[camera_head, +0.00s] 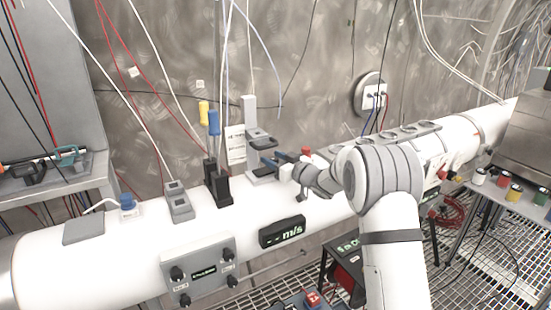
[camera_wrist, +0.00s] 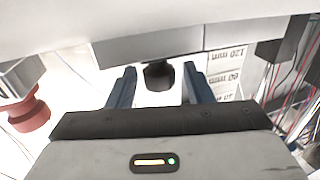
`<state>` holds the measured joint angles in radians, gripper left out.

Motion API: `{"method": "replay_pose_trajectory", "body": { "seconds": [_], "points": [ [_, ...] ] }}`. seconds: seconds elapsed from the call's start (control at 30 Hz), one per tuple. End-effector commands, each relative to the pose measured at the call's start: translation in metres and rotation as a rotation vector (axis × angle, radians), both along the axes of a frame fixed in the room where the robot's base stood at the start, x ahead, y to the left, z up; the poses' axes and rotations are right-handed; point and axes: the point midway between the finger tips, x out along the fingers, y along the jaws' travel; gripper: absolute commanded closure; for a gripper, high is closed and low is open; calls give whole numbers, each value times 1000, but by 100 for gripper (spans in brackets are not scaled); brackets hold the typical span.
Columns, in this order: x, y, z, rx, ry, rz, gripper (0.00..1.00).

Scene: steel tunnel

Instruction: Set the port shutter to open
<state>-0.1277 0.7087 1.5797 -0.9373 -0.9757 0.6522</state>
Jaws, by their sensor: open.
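My gripper (camera_head: 276,160) is above the white pipe, near a grey upright fixture (camera_head: 250,112) with dark plates. In the wrist view my gripper (camera_wrist: 160,80) has its two blue fingers apart. A dark round knob (camera_wrist: 158,75) shows in the gap between the fingers, beyond their tips; I cannot tell whether they touch it. A pale grey bar (camera_wrist: 150,46) lies above it. No part is clearly labelled as the port shutter, and I cannot tell whether this knob belongs to it or whether it stands open or shut.
A red knob (camera_wrist: 28,112) is close at the left in the wrist view. A scale card (camera_wrist: 226,75) stands at the right. On the white pipe (camera_head: 130,255) are black blocks with yellow and blue handles (camera_head: 214,122), a grey switch block (camera_head: 178,202) and a display (camera_head: 282,232).

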Motion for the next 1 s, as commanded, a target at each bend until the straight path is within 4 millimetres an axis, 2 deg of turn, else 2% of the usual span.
{"method": "replay_pose_trajectory", "body": {
  "seconds": [0.13, 0.67, 1.0],
  "points": [
    [0, 0, 0, 0, 0, -1, 55],
    [0, -1, 0, -1, 1, -2, 99],
    [4, -7, 0, 0, 0, -4, 100]
  ]
}}
